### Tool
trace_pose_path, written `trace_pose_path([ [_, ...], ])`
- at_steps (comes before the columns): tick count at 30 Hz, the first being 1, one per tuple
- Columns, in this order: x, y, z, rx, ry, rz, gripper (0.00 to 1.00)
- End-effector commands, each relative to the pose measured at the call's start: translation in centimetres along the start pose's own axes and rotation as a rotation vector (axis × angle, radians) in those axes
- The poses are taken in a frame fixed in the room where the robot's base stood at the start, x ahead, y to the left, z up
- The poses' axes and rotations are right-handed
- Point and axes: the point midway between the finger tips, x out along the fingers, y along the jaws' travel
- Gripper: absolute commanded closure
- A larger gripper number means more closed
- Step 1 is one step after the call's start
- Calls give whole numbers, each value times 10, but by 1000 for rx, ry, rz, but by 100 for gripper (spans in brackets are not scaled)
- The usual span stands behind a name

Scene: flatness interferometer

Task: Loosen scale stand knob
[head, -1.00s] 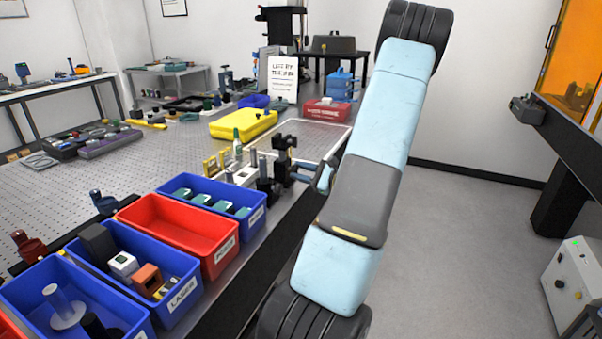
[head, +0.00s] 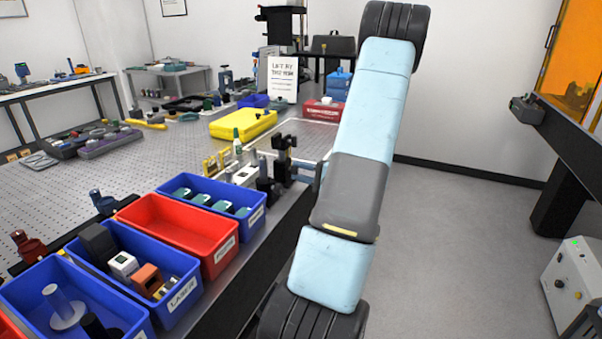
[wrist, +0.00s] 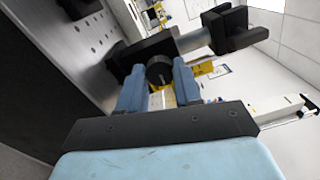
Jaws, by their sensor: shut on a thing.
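The scale stand is a black post assembly (head: 283,148) at the right edge of the perforated table, left of my arm in the head view. Its dark bracket and rod (wrist: 195,41) fill the upper part of the wrist view. The dark round knob (wrist: 158,68) sits between the two blue fingers of my gripper (wrist: 159,76), which is shut on it.
A red bin (head: 228,262) and blue bins (head: 188,315) line the table's near edge. A yellow case (head: 243,123) and a red box (head: 337,112) lie farther back.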

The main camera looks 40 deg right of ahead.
Motion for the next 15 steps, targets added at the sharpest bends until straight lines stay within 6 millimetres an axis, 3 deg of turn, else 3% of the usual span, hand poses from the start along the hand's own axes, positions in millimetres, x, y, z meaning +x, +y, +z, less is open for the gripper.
trace_pose_path([
  [15, 0, 4, 2, -28, -4, 8, 97],
])
